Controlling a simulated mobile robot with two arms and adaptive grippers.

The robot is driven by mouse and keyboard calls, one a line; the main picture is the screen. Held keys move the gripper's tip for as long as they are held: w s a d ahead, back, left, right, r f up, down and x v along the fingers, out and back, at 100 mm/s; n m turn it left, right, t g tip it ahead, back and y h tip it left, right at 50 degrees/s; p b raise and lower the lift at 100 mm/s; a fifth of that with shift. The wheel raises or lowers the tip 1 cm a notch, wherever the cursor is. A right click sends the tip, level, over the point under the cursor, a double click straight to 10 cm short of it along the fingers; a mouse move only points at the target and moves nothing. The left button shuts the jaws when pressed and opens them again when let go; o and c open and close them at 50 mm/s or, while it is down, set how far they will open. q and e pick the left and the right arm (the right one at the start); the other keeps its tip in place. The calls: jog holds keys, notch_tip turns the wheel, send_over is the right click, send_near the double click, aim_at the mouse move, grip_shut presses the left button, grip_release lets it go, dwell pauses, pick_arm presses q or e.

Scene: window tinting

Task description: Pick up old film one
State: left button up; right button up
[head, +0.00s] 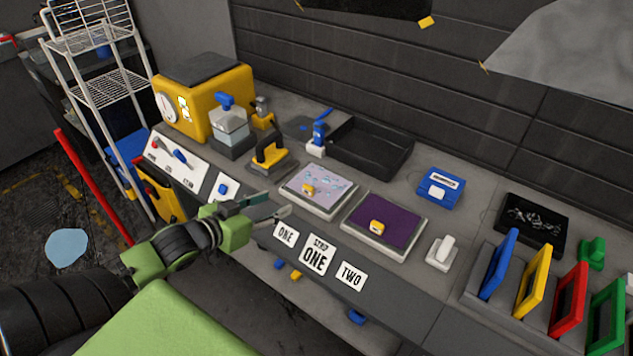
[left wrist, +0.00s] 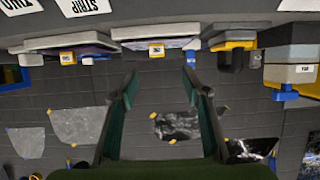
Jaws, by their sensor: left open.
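Old film one looks to be the pale, bubbled film (head: 322,188) on the left panel, near the ONE label (head: 286,234). It has a small yellow tab (head: 308,189). In the left wrist view this tab (left wrist: 156,50) shows between my fingers, on the panel (left wrist: 145,33). My left gripper (head: 280,205) is open and empty, at the counter's front edge, just left of and in front of that panel. It also shows in the left wrist view (left wrist: 159,80) with fingers spread. A purple film (head: 385,222) with a yellow tab lies on the right panel. My right gripper is out of view.
A yellow machine (head: 232,92), a bottle with a blue top (head: 228,122) and a yellow-handled tool (head: 269,152) stand behind and left. A black tray (head: 372,145) lies behind the panels. Coloured frames (head: 533,280) stand at right. A white-handled block (head: 441,252) is beside the purple panel.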

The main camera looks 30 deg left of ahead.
pick_arm(q)
send_near(307, 190)
jog(key=x, duration=0.4)
jog(key=shift+a+f, duration=0.2)
jog(key=shift+a, duration=0.15)
jog(key=shift+d+p+x, duration=0.1)
jog(key=shift+p+x, duration=0.45)
jog(key=shift+x, duration=0.75)
jog(key=shift+d+p+x, duration=0.15)
jog(key=shift+p+x, duration=0.35)
jog(key=shift+x, duration=0.8)
jog(key=shift+w, duration=0.1)
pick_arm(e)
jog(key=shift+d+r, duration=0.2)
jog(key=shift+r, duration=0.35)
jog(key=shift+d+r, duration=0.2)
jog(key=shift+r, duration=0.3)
pick_arm(q)
jog(key=c, duration=1.2)
